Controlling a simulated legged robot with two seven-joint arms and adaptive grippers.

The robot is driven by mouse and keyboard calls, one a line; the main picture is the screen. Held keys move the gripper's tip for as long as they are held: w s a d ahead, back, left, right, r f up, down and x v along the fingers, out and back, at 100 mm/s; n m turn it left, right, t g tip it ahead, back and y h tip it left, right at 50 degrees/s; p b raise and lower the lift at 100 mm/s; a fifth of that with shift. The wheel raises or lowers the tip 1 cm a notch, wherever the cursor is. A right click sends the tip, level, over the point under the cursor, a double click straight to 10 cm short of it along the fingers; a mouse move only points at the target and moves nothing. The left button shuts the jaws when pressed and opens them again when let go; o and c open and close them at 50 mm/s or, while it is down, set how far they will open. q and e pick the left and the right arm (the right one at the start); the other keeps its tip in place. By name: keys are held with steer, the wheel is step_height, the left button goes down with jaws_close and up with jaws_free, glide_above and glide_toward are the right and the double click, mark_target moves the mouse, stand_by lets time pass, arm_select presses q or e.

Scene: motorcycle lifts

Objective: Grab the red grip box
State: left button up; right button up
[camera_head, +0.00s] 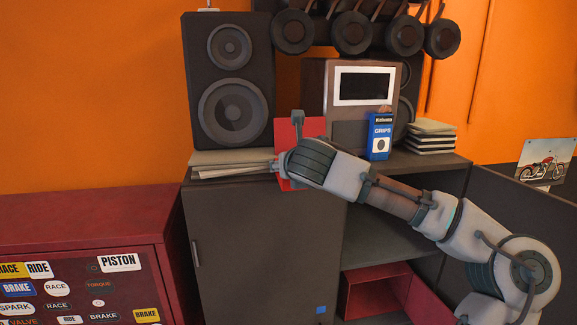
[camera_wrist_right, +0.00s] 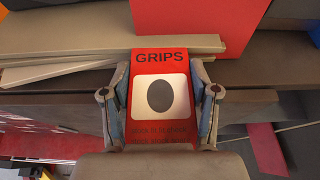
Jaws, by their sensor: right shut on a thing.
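The red grip box (camera_wrist_right: 160,70) is between the two fingers of my right gripper (camera_wrist_right: 160,110). In the right wrist view its face shows the word GRIPS and a dark oval on a white panel. The fingers are shut on its left and right sides. In the head view, red surface (camera_head: 285,135) shows around my right gripper (camera_head: 287,142), at the front of the dark cabinet's top; the gripper and wrist hide part of it. My left gripper is not in view.
A blue grips box (camera_head: 380,136) stands on the cabinet (camera_head: 260,240), right of my right gripper. Thin flat boards (camera_head: 228,162) lie left of it, beneath a speaker (camera_head: 230,80). A stack (camera_head: 430,136) lies farther right. In the wrist view a larger red surface (camera_wrist_right: 205,25) is behind.

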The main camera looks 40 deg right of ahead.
steer(key=o, duration=1.2)
steer(key=shift+w+d+f, duration=0.25)
steer(key=shift+d, duration=0.05)
steer(key=shift+o, duration=0.7)
steer(key=shift+w+d, duration=0.1)
steer(key=shift+d, duration=0.05)
steer(key=shift+w+d, duration=0.1)
steer(key=shift+d, duration=0.2)
steer(key=v, duration=1.1)
steer(key=shift+s, duration=0.45)
steer(key=shift+w, duration=0.1)
